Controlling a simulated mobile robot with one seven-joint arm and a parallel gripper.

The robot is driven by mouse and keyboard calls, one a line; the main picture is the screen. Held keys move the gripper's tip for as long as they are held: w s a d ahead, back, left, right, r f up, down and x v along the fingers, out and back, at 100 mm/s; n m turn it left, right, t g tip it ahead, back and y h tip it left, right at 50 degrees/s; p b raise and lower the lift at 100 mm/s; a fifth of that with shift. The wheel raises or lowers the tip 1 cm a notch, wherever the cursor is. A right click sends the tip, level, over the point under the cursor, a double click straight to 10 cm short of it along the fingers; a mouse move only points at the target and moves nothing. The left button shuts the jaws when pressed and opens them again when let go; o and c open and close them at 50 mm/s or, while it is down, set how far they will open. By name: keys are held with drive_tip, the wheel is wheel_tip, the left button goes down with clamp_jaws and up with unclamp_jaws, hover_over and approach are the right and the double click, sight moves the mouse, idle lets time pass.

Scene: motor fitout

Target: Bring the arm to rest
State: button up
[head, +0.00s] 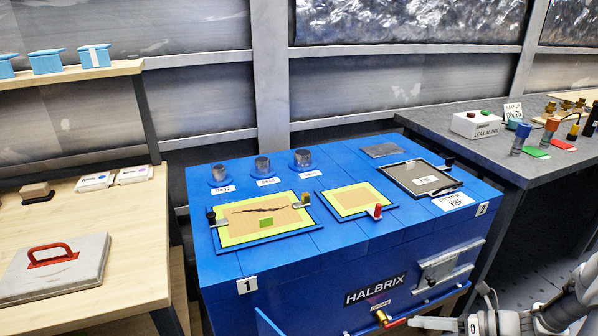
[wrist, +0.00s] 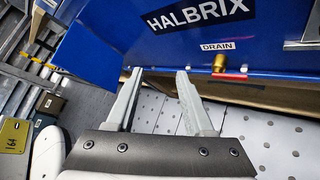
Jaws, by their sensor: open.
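My gripper (wrist: 160,78) is open in the wrist view, its two pale fingers apart with nothing between them. It is in front of the lower face of the blue HALBRIX cabinet (wrist: 275,50), near a brass drain fitting (wrist: 219,63). In the head view, my gripper (head: 432,323) is at the lower right, by the cabinet (head: 240,318) front and just right of the brass drain fitting (head: 381,317). Part of my arm shows at the right edge, and the rest is out of frame.
A blue flap (wrist: 90,45) stands out from the cabinet at the left of the wrist view. A wooden bench (head: 120,275) stands left and a grey bench (head: 440,125) right. Perforated pale floor (wrist: 255,135) shows below my gripper.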

drive_tip(key=s+a+r+n+g+h, duration=0.2)
drive_tip(key=s+a+r+n+h, duration=0.3)
drive_tip(key=a+r+n, duration=0.6)
drive_tip(key=s+a+r+n+g+h, duration=0.2)
drive_tip(key=s+a+r+n+h, duration=0.35)
drive_tip(key=r+n, duration=0.85)
drive_tip(key=s+r+n+t+h, duration=0.1)
drive_tip(key=s+r+n+t, duration=0.2)
drive_tip(key=s+r+n, duration=0.3)
wheel_tip(320, 180, up, 22)
drive_tip(key=w+n+p, duration=0.1)
drive_tip(key=p, duration=2.2)
drive_tip(key=shift+w+a+r, duration=0.15)
drive_tip(key=shift+r, duration=0.05)
